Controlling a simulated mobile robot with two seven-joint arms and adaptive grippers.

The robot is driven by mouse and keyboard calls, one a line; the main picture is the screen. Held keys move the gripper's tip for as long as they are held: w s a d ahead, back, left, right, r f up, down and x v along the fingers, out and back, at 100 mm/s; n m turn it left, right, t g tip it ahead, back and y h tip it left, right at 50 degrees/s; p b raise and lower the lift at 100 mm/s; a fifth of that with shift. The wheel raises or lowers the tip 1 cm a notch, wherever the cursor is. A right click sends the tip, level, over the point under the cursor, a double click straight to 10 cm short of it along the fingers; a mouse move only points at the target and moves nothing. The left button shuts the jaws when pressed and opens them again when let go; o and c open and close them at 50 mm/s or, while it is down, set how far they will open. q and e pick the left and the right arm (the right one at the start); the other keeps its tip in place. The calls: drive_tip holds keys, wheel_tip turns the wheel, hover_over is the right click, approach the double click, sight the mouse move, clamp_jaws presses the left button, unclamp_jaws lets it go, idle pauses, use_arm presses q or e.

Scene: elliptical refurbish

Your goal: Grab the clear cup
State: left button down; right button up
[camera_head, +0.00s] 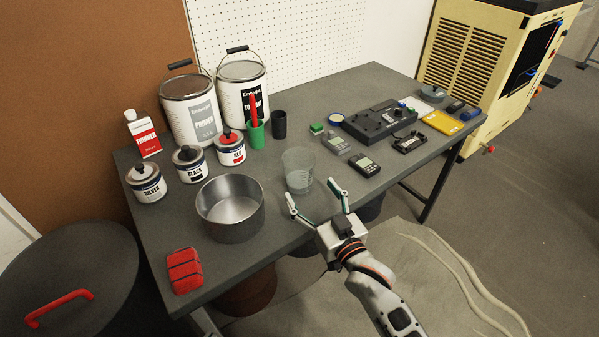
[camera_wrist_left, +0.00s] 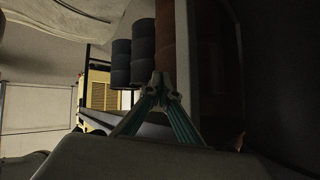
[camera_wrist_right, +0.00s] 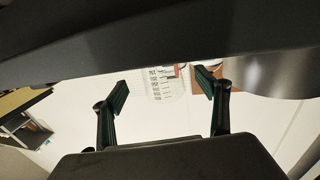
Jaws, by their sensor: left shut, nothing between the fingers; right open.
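The clear cup (camera_head: 298,171) stands upright near the front edge of the dark table (camera_head: 330,88), just right of the steel pot. My right gripper (camera_head: 313,191) is open and empty at the table's front edge, its fingers spread close in front of the cup and a little to its right. In the right wrist view the cup (camera_wrist_right: 160,83), with dark measuring marks, shows beyond and between the two open fingers (camera_wrist_right: 165,95); it is apart from them. My left gripper (camera_wrist_left: 163,80) shows only in the left wrist view, shut and empty, away from the cup.
The steel pot (camera_head: 231,208) stands close left of the cup. A green cup (camera_head: 256,134) with a red tool and a dark cup (camera_head: 279,125) stand behind. Handheld meters (camera_head: 364,165) lie to the right. Paint cans (camera_head: 189,110) fill the back left. A red block (camera_head: 184,270) lies front left.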

sight(305, 186)
drive_tip(key=shift+w+a+f, duration=0.1)
drive_tip(key=shift+w+a, duration=0.1)
drive_tip(key=shift+w, duration=0.2)
drive_tip(key=x, duration=0.2)
drive_tip(key=b+x, duration=0.1)
drive_tip(key=shift+w+f, duration=0.2)
drive_tip(key=shift+f, duration=0.1)
drive_tip(key=shift+w+a, duration=0.2)
drive_tip(key=shift+w, duration=0.15)
drive_tip(key=shift+w+a+r, duration=0.1)
drive_tip(key=shift+w+r, duration=0.05)
drive_tip(key=shift+w, duration=0.05)
drive_tip(key=c, duration=1.3)
use_arm(q)
drive_tip(key=shift+d+f, duration=0.15)
drive_tip(key=shift+d, duration=0.15)
use_arm(e)
drive_tip(key=shift+r, duration=0.1)
